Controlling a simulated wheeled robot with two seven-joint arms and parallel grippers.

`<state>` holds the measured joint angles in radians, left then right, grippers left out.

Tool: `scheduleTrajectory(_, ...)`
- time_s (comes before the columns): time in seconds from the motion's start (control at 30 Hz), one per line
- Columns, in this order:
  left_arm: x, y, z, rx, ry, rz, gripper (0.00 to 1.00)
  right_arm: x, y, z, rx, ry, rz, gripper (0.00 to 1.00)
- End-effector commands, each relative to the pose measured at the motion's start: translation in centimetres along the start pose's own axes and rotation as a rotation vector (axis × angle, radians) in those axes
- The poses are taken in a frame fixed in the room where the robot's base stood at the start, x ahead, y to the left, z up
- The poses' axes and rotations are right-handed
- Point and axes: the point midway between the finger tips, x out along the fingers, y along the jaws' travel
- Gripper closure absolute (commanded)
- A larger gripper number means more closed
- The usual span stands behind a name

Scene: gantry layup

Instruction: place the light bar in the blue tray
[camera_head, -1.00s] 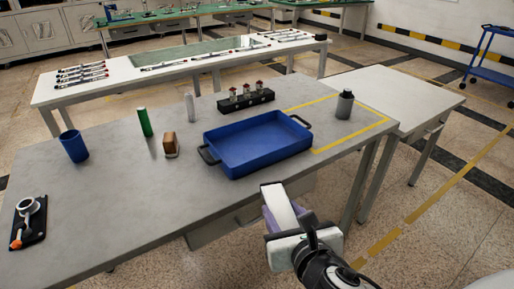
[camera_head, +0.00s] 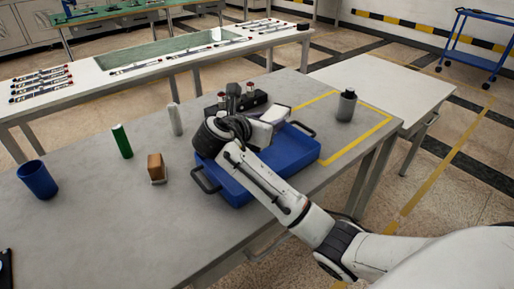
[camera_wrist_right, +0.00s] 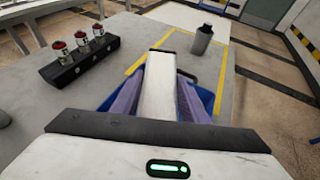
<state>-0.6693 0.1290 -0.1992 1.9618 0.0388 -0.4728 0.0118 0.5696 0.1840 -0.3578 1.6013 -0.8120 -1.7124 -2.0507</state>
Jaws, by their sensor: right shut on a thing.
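The blue tray (camera_head: 302,150) lies on the grey table, partly hidden under my right arm. My right gripper (camera_head: 265,124) is over the tray's far part. It is shut on the light bar (camera_head: 276,113), a pale white block. In the right wrist view the light bar (camera_wrist_right: 160,80) sticks out between the purple fingers, with bits of the blue tray (camera_wrist_right: 206,97) showing beside them. Whether the bar touches the tray floor cannot be told. My left gripper is not in view.
A black rack with red-topped parts (camera_wrist_right: 80,55) stands just behind the tray. A grey bottle (camera_head: 346,105) stands inside a yellow outline to the right. A white cylinder (camera_head: 175,119), green cylinder (camera_head: 122,141), brown block (camera_head: 156,167) and blue cup (camera_head: 38,179) stand left.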

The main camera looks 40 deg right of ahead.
Motion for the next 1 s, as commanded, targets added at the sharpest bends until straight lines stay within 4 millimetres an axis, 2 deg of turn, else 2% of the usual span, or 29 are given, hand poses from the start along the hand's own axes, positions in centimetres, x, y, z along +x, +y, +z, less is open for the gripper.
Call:
scheduleTrajectory(0.03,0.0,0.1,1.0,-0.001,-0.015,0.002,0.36,0.4,-0.1,-1.1,-0.003,0.001,-0.001,0.87)
scheduleTrajectory(0.17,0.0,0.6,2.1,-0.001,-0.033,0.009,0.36,1.2,0.0,-2.9,-0.002,0.0,0.0,0.87)
scheduleTrajectory(0.33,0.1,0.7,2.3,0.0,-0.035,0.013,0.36,1.8,0.0,-4.5,-0.002,0.0,0.001,0.87)
scheduleTrajectory(0.53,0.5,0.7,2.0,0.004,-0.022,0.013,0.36,3.0,0.0,-7.5,-0.003,0.0,0.0,0.87)
scheduleTrajectory(0.9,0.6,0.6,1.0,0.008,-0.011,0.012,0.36,3.2,0.0,-7.9,-0.002,-0.001,0.001,0.87)
scheduleTrajectory(0.93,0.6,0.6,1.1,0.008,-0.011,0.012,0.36,3.2,0.0,-8.0,-0.002,0.0,0.001,0.56)
scheduleTrajectory(1.0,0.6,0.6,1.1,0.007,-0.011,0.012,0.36,3.3,0.0,-8.0,-0.002,0.0,0.001,0.44)
